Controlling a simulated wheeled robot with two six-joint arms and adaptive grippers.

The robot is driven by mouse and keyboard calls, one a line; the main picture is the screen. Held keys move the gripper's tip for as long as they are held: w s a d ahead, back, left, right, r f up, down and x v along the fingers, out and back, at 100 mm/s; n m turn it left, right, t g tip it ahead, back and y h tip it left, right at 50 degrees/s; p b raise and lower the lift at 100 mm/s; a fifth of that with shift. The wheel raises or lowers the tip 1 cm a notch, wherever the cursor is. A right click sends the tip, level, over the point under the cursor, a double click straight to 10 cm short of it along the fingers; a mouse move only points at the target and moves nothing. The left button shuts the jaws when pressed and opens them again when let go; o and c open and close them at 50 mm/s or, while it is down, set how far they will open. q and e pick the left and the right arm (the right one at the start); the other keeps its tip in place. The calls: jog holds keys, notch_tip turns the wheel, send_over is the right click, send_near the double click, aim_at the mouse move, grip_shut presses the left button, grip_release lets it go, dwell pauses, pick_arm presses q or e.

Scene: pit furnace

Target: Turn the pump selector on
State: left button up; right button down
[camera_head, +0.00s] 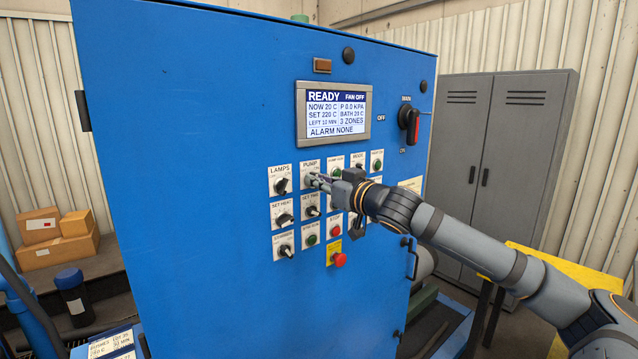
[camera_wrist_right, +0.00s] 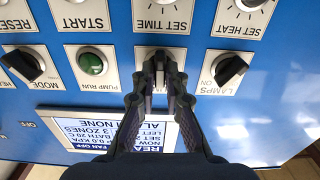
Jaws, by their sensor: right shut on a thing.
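The pump selector's white plate (camera_head: 309,164) is in the upper part of the button panel on the blue cabinet. My right gripper (camera_head: 311,180) reaches it from the right and covers most of its knob. In the right wrist view, upside down, my gripper's two fingers (camera_wrist_right: 160,76) are closed on either side of the pump selector knob (camera_wrist_right: 160,82). The knob looks roughly in line with the fingers; its exact setting is hidden. The pump run lamp (camera_wrist_right: 91,65) is green and looks unlit. My left gripper is not in view.
The lamps selector (camera_head: 281,186) and the set time knob (camera_head: 311,211) are close neighbours. The display (camera_head: 334,113) reads READY, FAN OFF, P 0.0 KPA. Grey lockers (camera_head: 490,150) stand behind.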

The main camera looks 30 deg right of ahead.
jog(key=shift+d+f+m+b, duration=0.1)
jog(key=shift+m+b, duration=0.65)
jog(key=shift+m, duration=0.75)
jog(key=shift+f+m+b, duration=0.1)
jog(key=shift+m+b, duration=0.65)
jog(key=shift+m, duration=0.75)
jog(key=shift+r+m, duration=0.1)
jog(key=shift+m, duration=0.2)
jog(key=c, duration=1.4)
grip_release()
jog(key=shift+w, duration=0.1)
jog(key=shift+r, duration=0.1)
